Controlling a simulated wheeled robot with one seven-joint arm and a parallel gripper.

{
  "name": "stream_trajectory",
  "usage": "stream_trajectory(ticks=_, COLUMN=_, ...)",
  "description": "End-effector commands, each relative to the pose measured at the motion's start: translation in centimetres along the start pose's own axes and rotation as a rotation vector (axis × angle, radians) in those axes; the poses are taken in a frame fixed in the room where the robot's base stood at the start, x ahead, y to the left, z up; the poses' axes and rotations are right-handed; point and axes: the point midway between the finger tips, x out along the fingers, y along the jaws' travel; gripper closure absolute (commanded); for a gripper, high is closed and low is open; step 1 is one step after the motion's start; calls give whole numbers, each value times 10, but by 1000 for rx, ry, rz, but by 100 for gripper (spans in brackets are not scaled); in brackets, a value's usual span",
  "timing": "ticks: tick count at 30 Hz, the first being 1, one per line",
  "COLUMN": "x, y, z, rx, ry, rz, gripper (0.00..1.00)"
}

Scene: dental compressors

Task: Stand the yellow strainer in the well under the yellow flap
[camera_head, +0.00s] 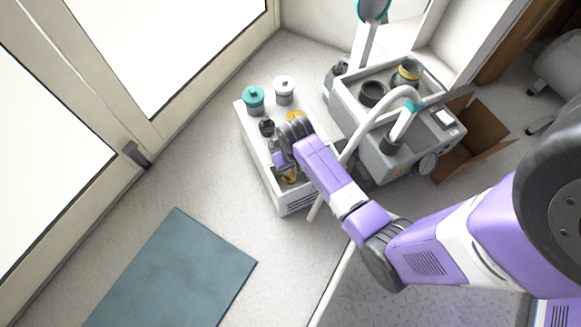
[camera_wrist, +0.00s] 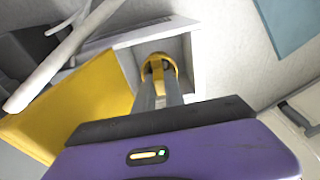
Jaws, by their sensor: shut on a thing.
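The yellow strainer (camera_wrist: 158,58) shows as a round yellow rim between my fingertips in the wrist view, partly hidden by the fingers. My gripper (camera_wrist: 160,78) is shut on it. The strainer is over or inside a pale, square-walled well (camera_wrist: 188,62); I cannot tell whether it touches the floor. The yellow flap (camera_wrist: 85,105) stands beside the well at the left in the wrist view. In the head view, my gripper (camera_head: 284,166) is over the front end of the white unit (camera_head: 258,165), with a bit of yellow (camera_head: 290,178) below it.
A grey trolley (camera_head: 375,140) with a pale hose (camera_head: 362,130) stands close at the right. Floor at the left, by a blue-green mat (camera_head: 175,270), is clear.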

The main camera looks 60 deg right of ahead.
Motion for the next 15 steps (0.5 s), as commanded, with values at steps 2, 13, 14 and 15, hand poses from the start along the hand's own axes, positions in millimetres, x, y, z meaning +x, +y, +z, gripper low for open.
stream_trajectory(ticks=2, x=5, y=0, z=1, rx=0, ry=-1, rz=0, gripper=100)
stream_trajectory(ticks=13, x=9, y=0, z=1, rx=0, ry=0, rz=0, gripper=100)
stream_trajectory(ticks=14, x=9, y=0, z=1, rx=0, ry=0, rz=0, gripper=100)
stream_trajectory(ticks=15, x=9, y=0, z=1, rx=0, ry=-1, rz=0, gripper=100)
